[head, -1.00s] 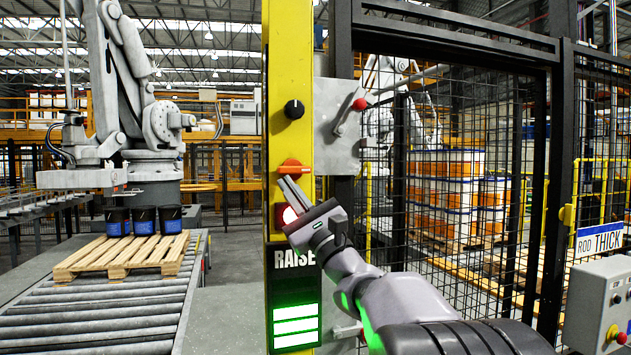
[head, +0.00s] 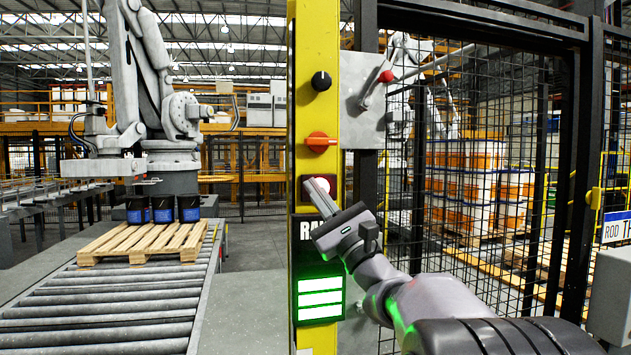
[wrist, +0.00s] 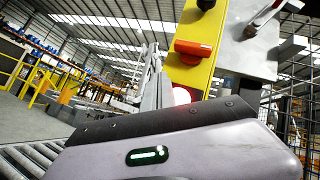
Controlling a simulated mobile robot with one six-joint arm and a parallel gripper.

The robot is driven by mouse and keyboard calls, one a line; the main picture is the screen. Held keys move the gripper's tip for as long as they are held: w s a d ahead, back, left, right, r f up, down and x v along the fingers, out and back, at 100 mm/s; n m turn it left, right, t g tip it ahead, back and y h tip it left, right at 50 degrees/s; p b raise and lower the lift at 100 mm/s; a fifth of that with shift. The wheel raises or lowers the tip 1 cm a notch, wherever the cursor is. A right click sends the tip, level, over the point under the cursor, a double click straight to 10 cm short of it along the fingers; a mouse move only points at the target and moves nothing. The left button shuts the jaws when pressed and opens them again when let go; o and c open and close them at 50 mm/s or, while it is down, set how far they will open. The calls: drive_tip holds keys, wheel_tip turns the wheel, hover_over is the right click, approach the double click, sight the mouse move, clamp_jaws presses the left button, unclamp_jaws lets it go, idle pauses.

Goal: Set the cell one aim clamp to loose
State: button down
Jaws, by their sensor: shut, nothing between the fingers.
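No readable label names the aim clamp. A yellow post (head: 327,105) carries a black knob (head: 321,81), an orange handle (head: 321,142) lying crosswise, and a lit button (head: 324,184) below it. A grey plate (head: 358,120) beside the post carries a lever with a red ball (head: 386,76), tilted up to the right. My gripper (head: 318,186) is shut and empty, its fingertips in front of the button, below the orange handle. In the wrist view the orange handle (wrist: 194,48) stands beyond my gripper's fingers, apart from them in the picture. Part of the button is hidden.
A green-lit panel (head: 320,299) sits low on the post. A mesh fence (head: 480,120) closes the right side. At left a wooden pallet (head: 145,242) with dark pails (head: 163,209) lies on a roller conveyor (head: 100,325), before a large grey robot arm (head: 170,110).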

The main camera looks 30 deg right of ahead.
drive_tip(key=s+a+f+b, duration=0.1)
drive_tip(key=s+f, duration=0.4)
drive_tip(key=shift+a, duration=0.15)
